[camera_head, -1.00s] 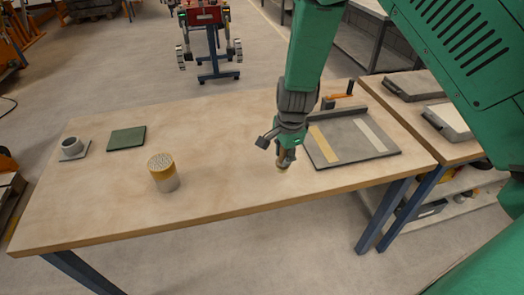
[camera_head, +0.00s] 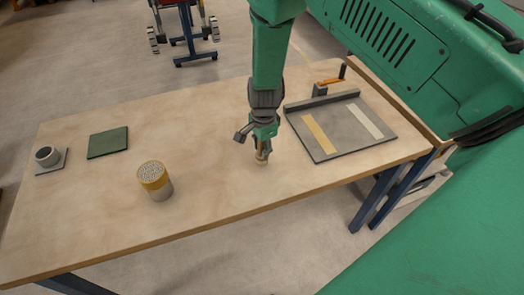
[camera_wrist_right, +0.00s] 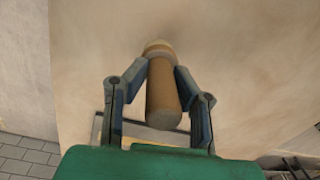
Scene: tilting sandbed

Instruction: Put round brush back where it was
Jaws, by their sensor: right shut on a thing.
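My right gripper (camera_head: 262,148) is over the middle of the table, left of the grey board. It is shut on the round brush (camera_head: 262,157), of which only a small tan end shows below the fingers in the head view. In the right wrist view, the fingers (camera_wrist_right: 161,85) close on both sides of a tan, wood-coloured cylinder, the brush (camera_wrist_right: 163,98), with a paler far end. Whether that end touches the table is hard to tell. My left gripper is not in view.
A yellow-and-grey can with a speckled top (camera_head: 155,181) stands left of the gripper. The grey board (camera_head: 340,128) with two strips lies right. The table (camera_head: 210,125) between is clear.

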